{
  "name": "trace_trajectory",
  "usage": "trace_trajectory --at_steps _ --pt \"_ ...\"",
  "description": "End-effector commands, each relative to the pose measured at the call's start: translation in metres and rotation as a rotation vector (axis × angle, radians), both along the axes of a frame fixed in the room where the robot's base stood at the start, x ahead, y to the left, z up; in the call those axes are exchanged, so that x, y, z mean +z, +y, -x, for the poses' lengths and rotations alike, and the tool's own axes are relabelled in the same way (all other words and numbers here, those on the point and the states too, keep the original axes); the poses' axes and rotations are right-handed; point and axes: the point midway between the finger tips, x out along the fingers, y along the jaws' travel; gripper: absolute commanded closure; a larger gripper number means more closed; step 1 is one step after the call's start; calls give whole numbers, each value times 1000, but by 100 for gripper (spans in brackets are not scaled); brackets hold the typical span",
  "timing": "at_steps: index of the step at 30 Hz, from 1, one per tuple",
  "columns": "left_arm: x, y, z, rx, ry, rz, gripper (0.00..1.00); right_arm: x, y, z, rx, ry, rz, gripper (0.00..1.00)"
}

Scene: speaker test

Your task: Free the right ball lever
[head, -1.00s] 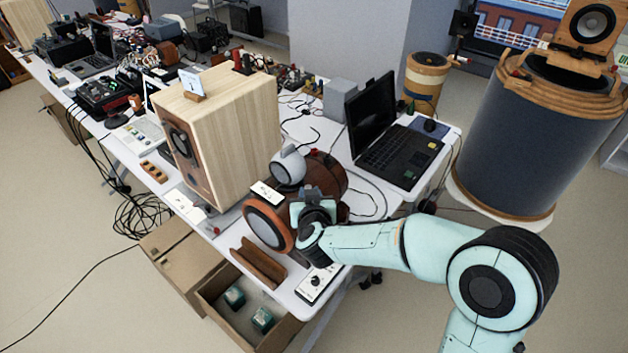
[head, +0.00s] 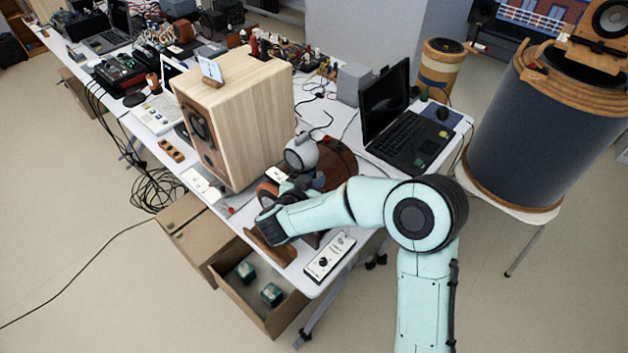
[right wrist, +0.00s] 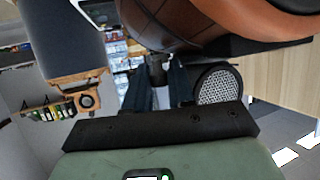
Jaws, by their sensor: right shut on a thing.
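The brown ball speaker (head: 338,164) with its orange front ring (head: 266,191) sits on the white table, partly hidden by my right arm. It fills the top of the right wrist view (right wrist: 185,22). My right gripper (head: 287,188) is at the ball's near side; its fingers also show in the wrist view (right wrist: 160,74). They are shut on a small dark part, which looks like the ball lever (right wrist: 157,66), just beside the ball. The lever is hidden in the head view, so its position cannot be told. My left gripper is not in view.
A large wooden speaker box (head: 240,115) stands left of the ball, with a grey rounded device (head: 301,153) between. A laptop (head: 405,145) is behind right. A white control box (head: 329,257) and brown wooden rest (head: 268,247) lie near the front edge. An open carton (head: 240,300) is below.

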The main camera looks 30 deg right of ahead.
Motion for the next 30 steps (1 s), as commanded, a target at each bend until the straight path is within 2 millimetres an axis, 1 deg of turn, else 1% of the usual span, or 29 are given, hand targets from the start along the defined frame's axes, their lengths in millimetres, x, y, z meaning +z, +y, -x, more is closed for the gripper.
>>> trace_trajectory --at_steps 7,8,9,10,30 --pt "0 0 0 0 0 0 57 1 -1 -1 -1 -4 1 100" --pt "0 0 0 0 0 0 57 1 -1 -1 -1 -4 1 70" --pt "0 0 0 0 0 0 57 1 -1 -1 -1 -4 1 57" --pt "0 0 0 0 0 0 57 1 -1 -1 -1 -4 1 55" --pt "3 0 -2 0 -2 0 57 3 -1 -3 7 -5 -1 55"
